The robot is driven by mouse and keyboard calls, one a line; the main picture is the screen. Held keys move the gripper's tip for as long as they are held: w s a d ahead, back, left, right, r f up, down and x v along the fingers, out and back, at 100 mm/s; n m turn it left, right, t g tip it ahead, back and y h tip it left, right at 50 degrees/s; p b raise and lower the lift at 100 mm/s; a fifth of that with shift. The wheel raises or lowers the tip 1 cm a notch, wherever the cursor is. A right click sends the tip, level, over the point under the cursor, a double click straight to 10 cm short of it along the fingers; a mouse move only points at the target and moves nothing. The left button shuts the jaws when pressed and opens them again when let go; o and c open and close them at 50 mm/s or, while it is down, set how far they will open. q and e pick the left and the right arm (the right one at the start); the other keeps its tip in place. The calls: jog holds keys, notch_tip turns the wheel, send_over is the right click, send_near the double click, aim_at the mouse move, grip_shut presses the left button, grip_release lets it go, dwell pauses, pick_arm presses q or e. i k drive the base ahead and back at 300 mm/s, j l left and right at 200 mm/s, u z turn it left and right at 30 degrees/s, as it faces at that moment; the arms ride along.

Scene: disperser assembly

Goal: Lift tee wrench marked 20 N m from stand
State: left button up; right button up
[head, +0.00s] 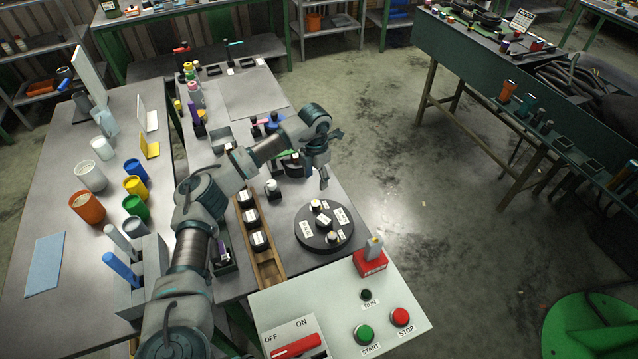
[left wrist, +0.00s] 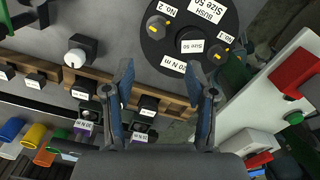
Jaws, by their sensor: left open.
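Two small dark holders with purple parts and white N m labels show at the lower left in the left wrist view: one holder (left wrist: 84,126) and another holder (left wrist: 139,135) to its right. Their numbers are too small to read surely, so I cannot tell which bears the 20 N m wrench. In the head view one dark purple-topped holder (head: 223,260) stands beside my left forearm. My left gripper (head: 323,180) is open and empty above the table, near the round black disc (head: 301,228). Its spread fingers also show in the left wrist view (left wrist: 160,86). My right gripper is not in view.
A wooden rail (head: 268,269) with several labelled black blocks runs beside the disc. A control panel (head: 285,303) with start and stop buttons stands at the front. Several coloured cups (head: 136,187) stand on the left table. Open floor lies right of the disc.

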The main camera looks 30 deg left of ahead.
aim_at(219, 257)
jog(key=k+j, duration=0.25)
jog(key=k, duration=0.2)
jog(key=k+j, duration=0.25)
jog(key=k, duration=0.25)
jog(key=k+j, duration=0.2)
jog(key=k, duration=0.25)
jog(key=k+j, duration=0.25)
jog(key=k, duration=0.25)
